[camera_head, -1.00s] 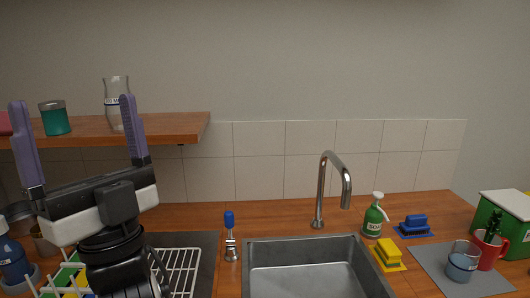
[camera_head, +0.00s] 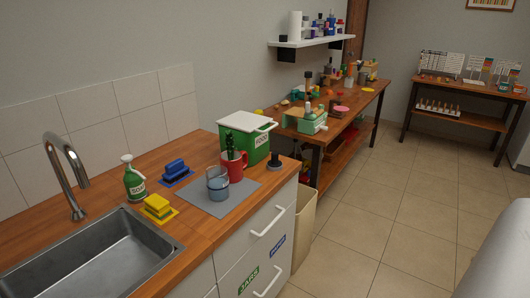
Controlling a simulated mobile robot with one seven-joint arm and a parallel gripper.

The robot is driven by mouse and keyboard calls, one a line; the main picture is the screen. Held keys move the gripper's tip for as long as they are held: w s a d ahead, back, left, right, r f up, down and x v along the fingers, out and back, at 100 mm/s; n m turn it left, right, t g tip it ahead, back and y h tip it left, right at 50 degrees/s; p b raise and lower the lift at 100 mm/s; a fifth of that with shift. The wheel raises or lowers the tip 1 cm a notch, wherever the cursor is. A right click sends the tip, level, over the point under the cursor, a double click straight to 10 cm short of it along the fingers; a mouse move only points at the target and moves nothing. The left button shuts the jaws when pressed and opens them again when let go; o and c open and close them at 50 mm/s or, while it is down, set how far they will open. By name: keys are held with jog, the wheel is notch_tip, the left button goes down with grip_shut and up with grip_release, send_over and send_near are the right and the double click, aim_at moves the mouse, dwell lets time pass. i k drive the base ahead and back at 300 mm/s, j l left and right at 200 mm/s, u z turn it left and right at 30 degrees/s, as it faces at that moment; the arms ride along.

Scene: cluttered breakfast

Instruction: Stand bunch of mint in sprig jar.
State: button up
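A leafy green sprig (camera_head: 230,143), which looks like the bunch of mint, stands upright in a red mug (camera_head: 237,171) on a grey mat. A clear glass (camera_head: 217,188) with bluish contents stands just left of and in front of the mug. I cannot tell whether this glass is the sprig jar; no label on it is readable. My gripper is not in view now.
The grey mat (camera_head: 207,206) lies by the counter's front edge. A green box (camera_head: 253,142) with a white lid is behind it. Soap bottle (camera_head: 134,181), blue sponge (camera_head: 176,170), yellow sponge (camera_head: 157,206) and sink (camera_head: 90,262) are left. Open tiled floor (camera_head: 400,210) lies right.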

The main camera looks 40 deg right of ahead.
aim_at(230, 144)
jog(key=z, duration=0.85)
jog(key=i+l+u, duration=0.15)
jog(key=l, duration=0.45)
jog(key=i+l+u, duration=0.15)
jog(key=l, duration=0.45)
jog(key=i+l+u, duration=0.15)
jog(key=i+l, duration=0.15)
jog(key=l, duration=0.3)
jog(key=i+l+u, duration=0.15)
jog(key=l, duration=0.5)
jog(key=l+u, duration=0.15)
jog(key=l, duration=0.5)
jog(key=i+l+u, duration=0.15)
jog(key=l, duration=0.5)
jog(key=i+j, duration=0.2)
jog(key=j, duration=0.1)
